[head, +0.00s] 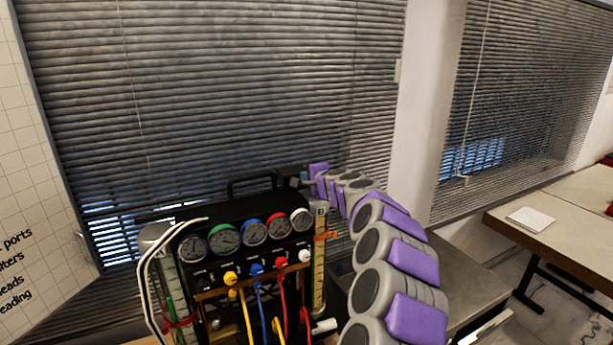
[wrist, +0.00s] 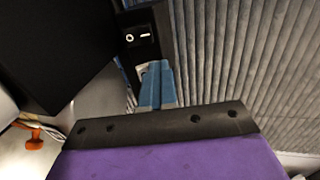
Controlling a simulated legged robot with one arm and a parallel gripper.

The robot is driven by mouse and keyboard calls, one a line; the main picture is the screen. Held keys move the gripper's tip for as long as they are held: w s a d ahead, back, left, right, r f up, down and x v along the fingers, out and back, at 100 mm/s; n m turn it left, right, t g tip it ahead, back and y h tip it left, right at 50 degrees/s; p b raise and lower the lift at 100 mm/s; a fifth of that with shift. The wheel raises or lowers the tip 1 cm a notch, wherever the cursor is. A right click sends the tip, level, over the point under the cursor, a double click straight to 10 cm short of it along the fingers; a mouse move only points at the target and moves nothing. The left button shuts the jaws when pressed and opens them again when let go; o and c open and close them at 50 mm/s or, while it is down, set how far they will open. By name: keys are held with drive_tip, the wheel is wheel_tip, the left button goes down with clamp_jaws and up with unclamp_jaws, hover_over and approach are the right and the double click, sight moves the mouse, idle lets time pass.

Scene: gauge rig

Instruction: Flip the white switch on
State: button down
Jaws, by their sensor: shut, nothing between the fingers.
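In the wrist view, my gripper (wrist: 158,70) has its blue fingers shut together and empty. A pale, whitish piece (wrist: 144,72) shows just left of the fingertips, close to or touching them; it is partly hidden, and I cannot tell whether it is the white switch or how it is set. Above it on the dark panel is a black rocker switch (wrist: 138,38) marked with a white O and I. In the head view, my grey and purple arm reaches to the back right of the black gauge rig (head: 240,210); the fingertips are hard to make out there.
The rig carries several gauges, coloured hoses and a top handle (head: 252,183). A clear tube with an orange clip (head: 328,235) stands at its right side. Window blinds (head: 220,90) are close behind. A table (head: 570,215) stands at the right.

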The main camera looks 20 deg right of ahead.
drive_tip(key=shift+s+d+r, duration=0.15)
drive_tip(key=shift+s+r, duration=0.15)
drive_tip(key=shift+s, duration=0.05)
drive_tip(key=s+r+p, duration=0.1)
drive_tip(key=s+r, duration=0.6)
drive_tip(key=s, duration=0.3)
drive_tip(key=shift+s+r, duration=0.2)
drive_tip(key=shift+s, duration=0.05)
drive_tip(key=shift+d, duration=0.1)
